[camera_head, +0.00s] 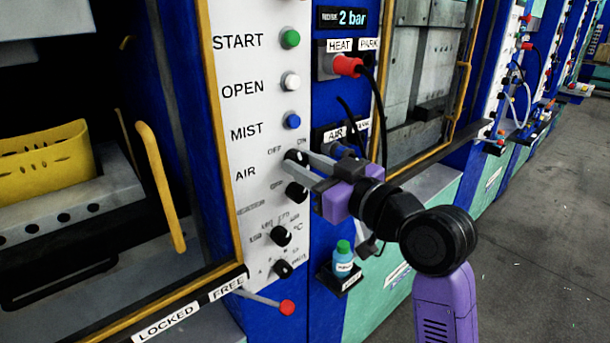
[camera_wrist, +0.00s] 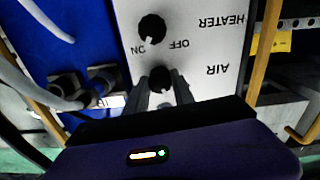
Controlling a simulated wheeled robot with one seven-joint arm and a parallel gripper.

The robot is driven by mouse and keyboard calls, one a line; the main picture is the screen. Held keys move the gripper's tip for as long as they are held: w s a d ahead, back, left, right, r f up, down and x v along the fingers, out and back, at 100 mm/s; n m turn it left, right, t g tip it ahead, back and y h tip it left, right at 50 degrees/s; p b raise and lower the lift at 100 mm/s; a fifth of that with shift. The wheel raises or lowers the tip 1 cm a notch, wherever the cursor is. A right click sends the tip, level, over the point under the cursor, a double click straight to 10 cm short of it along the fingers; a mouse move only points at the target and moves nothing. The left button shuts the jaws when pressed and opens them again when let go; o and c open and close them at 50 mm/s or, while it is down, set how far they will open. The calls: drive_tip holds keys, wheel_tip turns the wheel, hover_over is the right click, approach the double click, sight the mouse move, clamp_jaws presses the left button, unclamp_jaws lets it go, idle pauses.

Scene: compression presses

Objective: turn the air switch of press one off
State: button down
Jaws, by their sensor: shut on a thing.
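The air switch (camera_head: 294,157) is a black round knob on the white panel of the near press, beside the AIR label. OFF and ON are printed above it, OFF on the left in the head view. My gripper (camera_head: 300,162) reaches in from the right with one finger on each side of the knob, shut on it. In the wrist view the panel appears upside down, and my gripper (camera_wrist: 162,90) holds the air switch (camera_wrist: 160,76) between its fingertips. The knob's pointer mark is hidden or too small to read.
The heater knob (camera_wrist: 152,28) sits close below the air switch. START (camera_head: 290,39), OPEN and MIST buttons are above. A red plug (camera_head: 346,66) with a black cable hangs near my arm. A small green-capped bottle (camera_head: 343,258) stands below. Open floor lies right.

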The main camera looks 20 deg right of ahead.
drive_tip(key=shift+n+b, duration=0.5)
drive_tip(key=shift+n, duration=0.4)
drive_tip(key=c, duration=1.1)
unclamp_jaws()
drive_tip(key=shift+o, duration=0.2)
drive_tip(key=b+v, duration=0.1)
drive_tip(key=v, duration=0.6)
drive_tip(key=shift+s, duration=0.35)
drive_tip(key=shift+d, duration=0.1)
